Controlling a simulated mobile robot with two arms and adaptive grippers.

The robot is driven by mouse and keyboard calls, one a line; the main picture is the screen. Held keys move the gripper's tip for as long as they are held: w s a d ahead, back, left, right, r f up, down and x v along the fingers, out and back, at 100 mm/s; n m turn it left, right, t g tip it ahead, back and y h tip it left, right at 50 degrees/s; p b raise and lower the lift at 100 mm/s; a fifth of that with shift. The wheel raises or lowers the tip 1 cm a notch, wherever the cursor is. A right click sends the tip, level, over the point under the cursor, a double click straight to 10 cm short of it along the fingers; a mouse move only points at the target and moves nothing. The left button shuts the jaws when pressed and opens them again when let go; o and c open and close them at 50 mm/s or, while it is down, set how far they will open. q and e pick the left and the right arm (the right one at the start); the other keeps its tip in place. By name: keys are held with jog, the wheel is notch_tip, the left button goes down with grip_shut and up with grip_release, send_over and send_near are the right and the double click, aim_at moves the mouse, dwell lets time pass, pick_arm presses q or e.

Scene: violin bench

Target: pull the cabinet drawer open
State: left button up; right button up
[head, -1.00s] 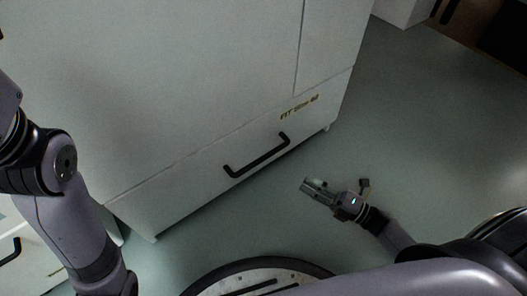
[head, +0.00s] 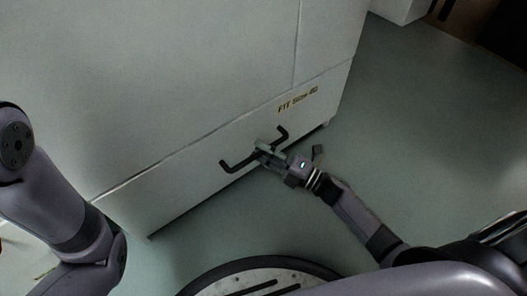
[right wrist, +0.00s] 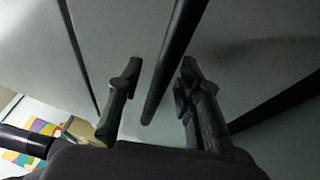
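The cabinet drawer (head: 180,182) is the low white front of the cabinet, and it looks closed. Its black bar handle (head: 235,164) runs along the front, under a "FIT Size 4" style label (head: 298,99). My right gripper (head: 262,148) is at the middle of the handle and covers part of it. In the right wrist view the handle (right wrist: 174,62) passes between the two fingers of my right gripper (right wrist: 157,95). The fingers are apart, with a gap on each side of the bar. My left arm shows at the left of the head view; its gripper is out of frame.
The white cabinet body (head: 150,70) rises above the drawer. Grey-green floor (head: 420,130) lies open to the right and in front of the drawer. Another white unit (head: 398,8) stands at the top right. A colourful patterned thing (right wrist: 38,130) shows at lower left in the wrist view.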

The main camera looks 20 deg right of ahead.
grip_shut()
dwell(0.4)
dwell(0.4)
